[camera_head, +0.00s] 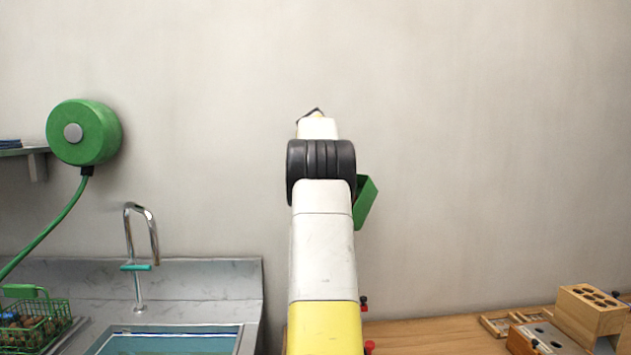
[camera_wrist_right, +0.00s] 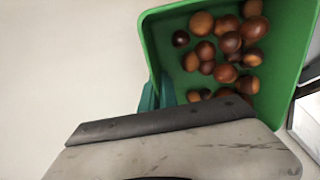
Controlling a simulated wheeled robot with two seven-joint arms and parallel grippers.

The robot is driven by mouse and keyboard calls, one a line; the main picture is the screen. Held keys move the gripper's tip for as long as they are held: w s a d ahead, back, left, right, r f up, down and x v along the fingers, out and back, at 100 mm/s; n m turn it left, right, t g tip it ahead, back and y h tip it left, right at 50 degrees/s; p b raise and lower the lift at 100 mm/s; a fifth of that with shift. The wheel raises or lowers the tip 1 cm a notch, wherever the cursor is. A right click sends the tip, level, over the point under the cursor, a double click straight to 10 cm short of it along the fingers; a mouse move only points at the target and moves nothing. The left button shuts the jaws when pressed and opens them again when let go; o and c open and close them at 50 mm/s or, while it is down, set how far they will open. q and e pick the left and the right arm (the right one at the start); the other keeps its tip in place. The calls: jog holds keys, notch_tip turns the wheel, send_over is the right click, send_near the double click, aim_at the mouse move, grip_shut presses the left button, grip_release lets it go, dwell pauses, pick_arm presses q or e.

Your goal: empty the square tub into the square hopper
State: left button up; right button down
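The green square tub (camera_wrist_right: 160,45) holds several brown chestnuts (camera_wrist_right: 228,45) in the right wrist view. In the head view the tub (camera_head: 366,200) shows only in part, raised and tilted, behind the right side of my right arm. My right gripper (camera_wrist_right: 160,92) has teal fingers at the tub's near left wall and appears shut on it; the fingertips are mostly hidden by the gripper body. In the head view that arm hides the gripper. I cannot make out the square hopper in either view. My left gripper is not in view.
A sink (camera_head: 170,340) with a tap (camera_head: 140,250) stands at left, beside a green wire basket (camera_head: 35,325). A green hose reel (camera_head: 84,132) hangs on the wall. A wooden counter (camera_head: 430,335) at right carries a wooden block with holes (camera_head: 590,312).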

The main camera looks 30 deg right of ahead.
jog(key=shift+s+a+f+t+h, duration=0.15)
jog(key=shift+a+f+t+h, duration=0.05)
jog(key=shift+a+f+h, duration=0.4)
jog(key=shift+s+a+f+t+h, duration=0.2)
jog(key=shift+a+f+h, duration=0.3)
jog(key=shift+a+h, duration=0.2)
jog(key=a+h, duration=0.2)
jog(key=shift+s+a+r+t+h, duration=0.2)
jog(key=shift+s+a+t+h, duration=0.1)
jog(key=s+a+t+h, duration=0.1)
jog(key=s+a+h, duration=0.1)
jog(key=a+h, duration=0.4)
jog(key=shift+a+r+t+h, duration=0.15)
jog(key=shift+a+t+h, duration=0.15)
jog(key=shift+a, duration=0.6)
jog(key=shift+d, duration=0.1)
